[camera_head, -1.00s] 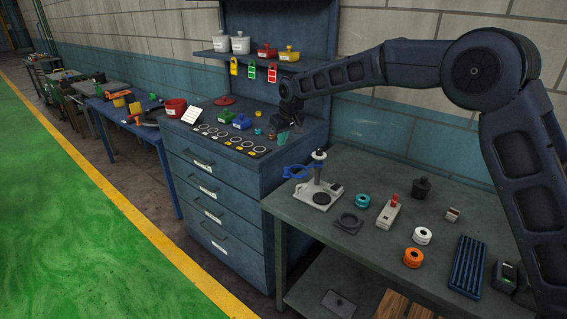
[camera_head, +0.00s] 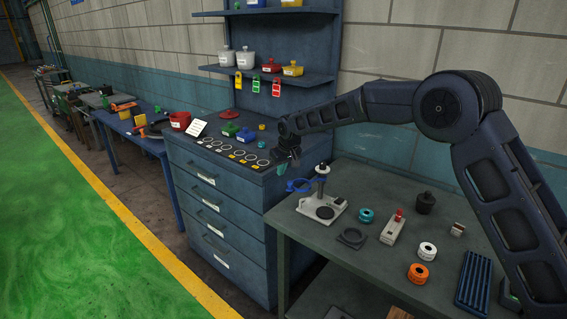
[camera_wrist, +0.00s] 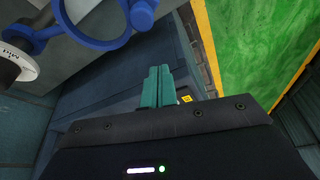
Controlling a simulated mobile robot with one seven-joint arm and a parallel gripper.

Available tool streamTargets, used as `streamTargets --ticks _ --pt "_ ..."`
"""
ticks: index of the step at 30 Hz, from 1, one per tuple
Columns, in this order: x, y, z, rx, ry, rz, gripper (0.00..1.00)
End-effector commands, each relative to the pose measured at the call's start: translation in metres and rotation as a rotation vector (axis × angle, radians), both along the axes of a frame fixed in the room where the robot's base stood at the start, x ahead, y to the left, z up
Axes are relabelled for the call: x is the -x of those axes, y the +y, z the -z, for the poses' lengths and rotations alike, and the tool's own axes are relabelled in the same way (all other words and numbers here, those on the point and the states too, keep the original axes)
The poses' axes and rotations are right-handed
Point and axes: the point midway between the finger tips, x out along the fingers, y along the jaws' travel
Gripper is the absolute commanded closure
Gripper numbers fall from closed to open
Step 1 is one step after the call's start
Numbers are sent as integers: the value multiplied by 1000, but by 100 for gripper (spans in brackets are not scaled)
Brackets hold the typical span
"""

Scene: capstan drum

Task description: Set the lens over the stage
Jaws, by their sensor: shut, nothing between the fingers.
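The lens (camera_head: 291,188) is a blue ring on a short arm. It swings out to the left of a stand with a grey post (camera_head: 321,183) and a pale base. The stage (camera_head: 325,212), a dark round disc, sits on that base to the right of the lens, uncovered. In the wrist view the blue lens ring (camera_wrist: 95,44) is at the upper left, beside a white knob (camera_wrist: 12,66) with lettering. My gripper (camera_head: 282,169) is just left of and above the lens. Its teal fingers (camera_wrist: 159,72) are shut together, empty, and apart from the ring.
A blue drawer cabinet (camera_head: 225,215) stands left of the grey bench (camera_head: 290,222). On the bench are a dark square plate (camera_head: 352,237), a teal ring (camera_head: 366,216), a block with a red top (camera_head: 392,228), and white and orange rings. Bare bench lies in front of the stand.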

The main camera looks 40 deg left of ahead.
Motion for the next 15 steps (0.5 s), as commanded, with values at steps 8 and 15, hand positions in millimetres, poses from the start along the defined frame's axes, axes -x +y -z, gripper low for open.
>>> streamTargets --ticks 8,15 --pt "3 -13 11 -1 -1 0 100" --pt "9 -30 11 -1 0 0 100"
